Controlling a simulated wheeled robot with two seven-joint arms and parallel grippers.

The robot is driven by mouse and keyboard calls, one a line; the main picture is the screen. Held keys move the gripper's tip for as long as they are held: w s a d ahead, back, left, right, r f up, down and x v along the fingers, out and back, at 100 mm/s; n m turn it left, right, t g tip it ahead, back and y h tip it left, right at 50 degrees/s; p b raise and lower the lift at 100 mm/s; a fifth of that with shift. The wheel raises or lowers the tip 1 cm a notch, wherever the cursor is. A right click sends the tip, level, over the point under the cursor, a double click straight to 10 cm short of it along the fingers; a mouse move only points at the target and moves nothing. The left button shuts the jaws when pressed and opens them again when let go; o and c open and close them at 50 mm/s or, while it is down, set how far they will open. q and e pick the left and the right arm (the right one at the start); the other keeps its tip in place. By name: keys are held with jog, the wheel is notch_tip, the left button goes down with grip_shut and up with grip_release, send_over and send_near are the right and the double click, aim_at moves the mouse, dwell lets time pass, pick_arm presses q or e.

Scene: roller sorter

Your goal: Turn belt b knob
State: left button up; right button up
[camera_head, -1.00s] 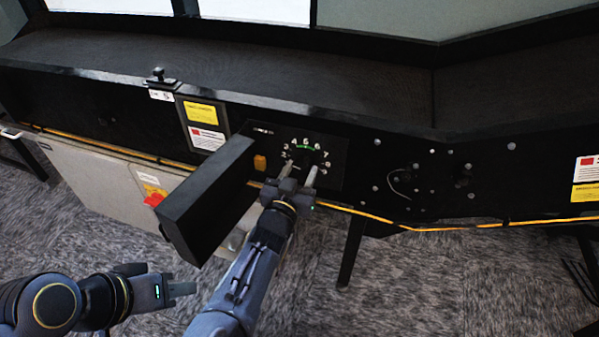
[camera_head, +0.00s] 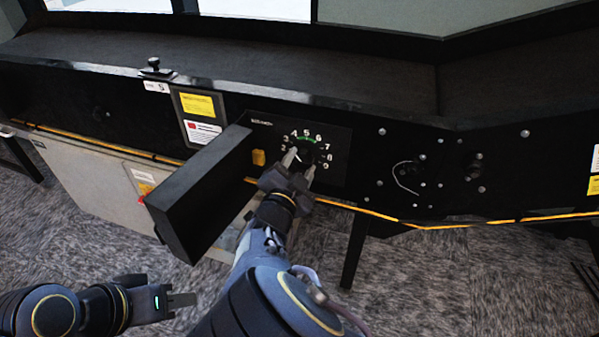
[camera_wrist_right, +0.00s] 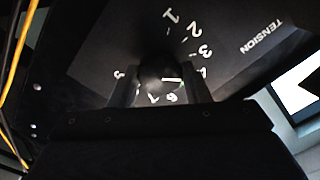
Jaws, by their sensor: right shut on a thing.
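A black round knob (camera_head: 304,154) sits in the middle of a black dial panel (camera_head: 338,143) with white numbers and a short green arc near the 5. My right gripper (camera_head: 299,165) has its two fingers on either side of the knob and is shut on it. In the right wrist view the dark knob (camera_wrist_right: 157,73) sits between the fingertips, with a white pointer line on it. The word TENSION shows on that panel. Part of the dial is hidden by the fingers. My left gripper (camera_head: 181,299) hangs empty at the lower left, its finger gap unclear.
A black box (camera_head: 192,206) juts out just left of the dial, close to my right gripper. A yellow cable (camera_head: 395,220) runs along the lower edge. Bolts dot the panel to the right.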

jog(key=m+b, duration=0.1)
jog(key=m, duration=0.1)
jog(key=m+b, duration=0.1)
jog(key=b, duration=0.1)
jog(key=shift+f+m, duration=0.2)
jog(key=shift+m, duration=0.2)
jog(key=m+b, duration=0.4)
jog(key=shift+r, duration=0.1)
jog(key=m+b, duration=0.1)
jog(key=m, duration=0.2)
jog(key=shift+r, duration=0.1)
jog(key=shift+r+m, duration=0.1)
jog(key=shift+m, duration=1.3)
jog(key=shift+a, duration=0.1)
jog(key=o, duration=1)
